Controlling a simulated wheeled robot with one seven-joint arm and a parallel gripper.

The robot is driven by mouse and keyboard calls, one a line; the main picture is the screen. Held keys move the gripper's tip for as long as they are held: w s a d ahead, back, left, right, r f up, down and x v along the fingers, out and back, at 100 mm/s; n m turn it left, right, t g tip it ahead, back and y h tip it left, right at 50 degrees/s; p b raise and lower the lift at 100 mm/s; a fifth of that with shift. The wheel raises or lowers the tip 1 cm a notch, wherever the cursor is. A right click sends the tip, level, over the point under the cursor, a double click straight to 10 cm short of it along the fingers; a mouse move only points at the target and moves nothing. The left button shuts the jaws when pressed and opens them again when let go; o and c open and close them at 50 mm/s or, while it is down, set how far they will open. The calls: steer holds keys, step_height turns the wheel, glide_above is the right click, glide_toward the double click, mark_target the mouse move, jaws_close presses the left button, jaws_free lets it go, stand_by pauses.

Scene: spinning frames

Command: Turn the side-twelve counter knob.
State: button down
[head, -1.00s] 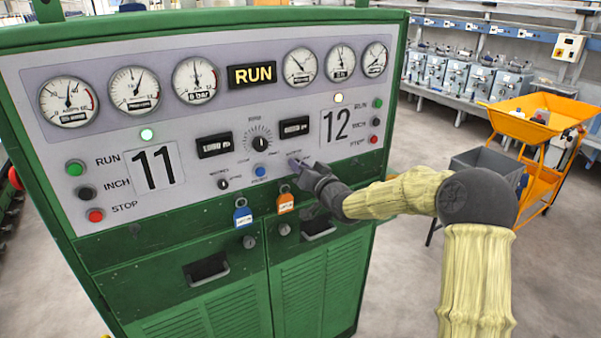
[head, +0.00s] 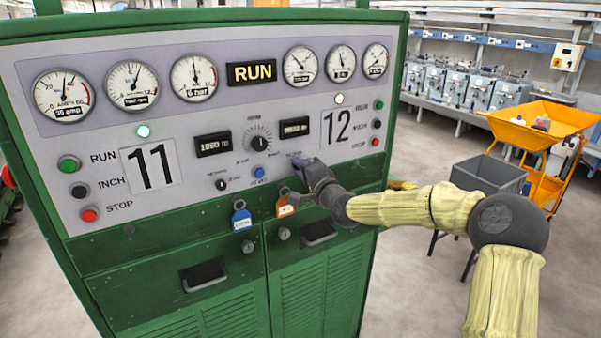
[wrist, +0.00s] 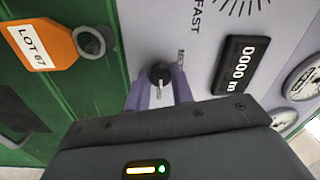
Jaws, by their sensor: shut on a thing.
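The side-twelve counter knob (wrist: 159,75) is a small black knob with a pale pointer on the grey panel, seen in the wrist view. My gripper (wrist: 159,92) has one purple-grey finger on each side of it and is shut on it. In the head view my gripper (head: 304,173) is at the panel below the side-twelve counter (head: 294,128) and hides the knob. In the wrist view that counter (wrist: 234,65) shows zeros and an "m". The big 12 (head: 336,126) stands to its right.
A central dial (head: 258,142), a blue button (head: 258,172) and the side-eleven knob (head: 221,184) lie left of my gripper. An orange tag (head: 285,206) and a blue tag (head: 241,216) hang below. An orange cart (head: 525,135) and grey bin (head: 487,170) stand right.

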steer(key=c, duration=2.2)
jaws_free()
steer(key=shift+d+m, duration=0.1)
steer(key=shift+m, duration=0.4)
steer(key=c, duration=1.2)
jaws_free()
steer(key=b+v, duration=0.5)
steer(key=v, duration=1.2)
steer(key=shift+f, duration=0.15)
steer(key=shift+s, duration=0.25)
